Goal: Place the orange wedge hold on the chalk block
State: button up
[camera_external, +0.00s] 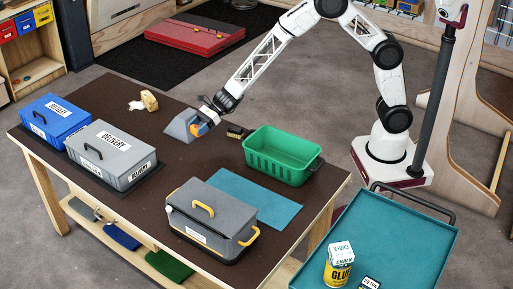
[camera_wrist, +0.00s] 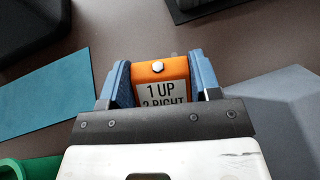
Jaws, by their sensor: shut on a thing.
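My gripper (camera_external: 205,127) is low over the far part of the brown table. In the wrist view its blue fingers (camera_wrist: 162,68) are shut on the orange wedge hold (camera_wrist: 161,72). The hold has a bolt and a label with "1 UP" and a partly hidden second line reading "2 RIGHT". In the external view the orange hold (camera_external: 201,130) shows as a small patch beside the grey angular volume. A white block marked CHALK (camera_external: 341,251) is on the teal trolley at the lower right, at the top of a yellow glue tin (camera_external: 338,273).
The grey angular volume (camera_external: 180,126) stands close left of my gripper. A brush (camera_external: 236,131) and green crate (camera_external: 281,155) are to its right. A tan lump (camera_external: 149,100) lies by white crumbs. A grey toolbox (camera_external: 211,219) stands in front. The teal mat (camera_external: 258,199) is partly bare.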

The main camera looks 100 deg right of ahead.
jog(key=s+a+r+n+g+y, duration=0.25)
jog(key=s+a, duration=0.25)
jog(key=a, duration=0.8)
jog(key=s+a+r+n+g+y, duration=0.1)
jog(key=s+a+r+n+g, duration=0.3)
jog(key=a, duration=1)
jog(key=s+a+r+n+y, duration=0.15)
jog(key=s+a, duration=0.45)
jog(key=a, duration=0.7)
jog(key=s+a+r+n+g, duration=0.3)
jog(key=s+a+n+g, duration=0.1)
jog(key=s+a, duration=0.9)
jog(key=s+a+r+n+g, duration=0.3)
jog(key=s+a+g, duration=0.3)
jog(key=s+a, duration=0.7)
jog(key=s+n, duration=0.1)
jog(key=s, duration=0.5)
jog(key=shift+a+r, duration=0.15)
jog(key=shift+a, duration=0.1)
send_over(343, 250)
jog(key=shift+w+f, duration=0.1)
jog(key=shift+f, duration=0.65)
jog(key=shift+f, duration=0.15)
